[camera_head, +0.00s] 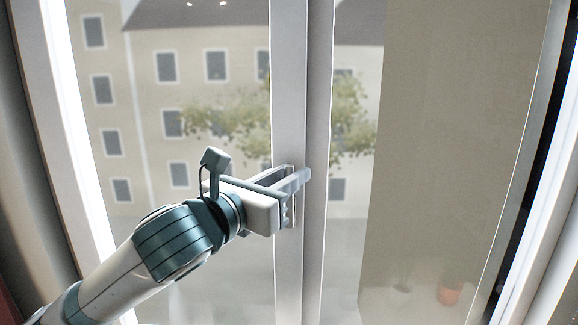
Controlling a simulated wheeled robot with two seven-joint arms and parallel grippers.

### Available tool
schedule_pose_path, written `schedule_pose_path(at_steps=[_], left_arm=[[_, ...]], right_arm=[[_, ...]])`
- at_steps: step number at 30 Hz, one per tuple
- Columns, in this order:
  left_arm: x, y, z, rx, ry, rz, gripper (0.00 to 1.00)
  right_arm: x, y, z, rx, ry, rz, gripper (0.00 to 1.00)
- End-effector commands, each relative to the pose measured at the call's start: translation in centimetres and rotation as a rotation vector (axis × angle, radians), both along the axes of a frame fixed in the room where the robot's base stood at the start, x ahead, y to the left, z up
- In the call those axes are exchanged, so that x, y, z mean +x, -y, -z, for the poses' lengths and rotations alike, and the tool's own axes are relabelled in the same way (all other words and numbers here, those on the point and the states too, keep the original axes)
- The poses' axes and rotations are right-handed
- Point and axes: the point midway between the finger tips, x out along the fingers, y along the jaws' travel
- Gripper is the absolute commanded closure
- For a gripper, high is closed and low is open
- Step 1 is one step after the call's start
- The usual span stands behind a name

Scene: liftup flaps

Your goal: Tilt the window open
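The window (290,80) fills the head view, with light upright frame bars in the middle and glass panes on both sides. My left arm comes in from the lower left. My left gripper (291,194) is at the middle bars, a little below mid-height. A pale bar-like piece (296,180) shows at its tip, lying across the bars; I cannot tell whether it is the window handle or a finger. The fingertips overlap the frame, so their opening and any hold are unclear. My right gripper is not in view.
White frame sides stand at the left (66,130) and right (545,210). A dark strip (545,130) runs along the right side. A building (190,60) and foliage show behind the glass.

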Motion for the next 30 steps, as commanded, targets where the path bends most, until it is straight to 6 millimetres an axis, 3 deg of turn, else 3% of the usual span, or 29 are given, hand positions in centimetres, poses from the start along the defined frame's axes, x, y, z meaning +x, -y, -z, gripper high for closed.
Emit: schedule_pose_path(at_steps=[3, 6, 20, 30], left_arm=[[0.0, 0.0, 0.0, 0.000, 0.000, 0.000, 0.79], [0.0, 0.0, 0.0, 0.000, 0.000, 0.000, 1.00], [-0.2, 0.0, 0.0, 0.001, 0.004, 0.000, 1.00], [-2.2, 0.0, 0.5, 0.003, 0.037, 0.003, 1.00]], right_arm=[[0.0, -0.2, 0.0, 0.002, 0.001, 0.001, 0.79], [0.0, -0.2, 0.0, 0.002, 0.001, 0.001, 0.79], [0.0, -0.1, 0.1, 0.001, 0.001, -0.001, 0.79], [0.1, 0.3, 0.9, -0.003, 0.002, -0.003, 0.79]])
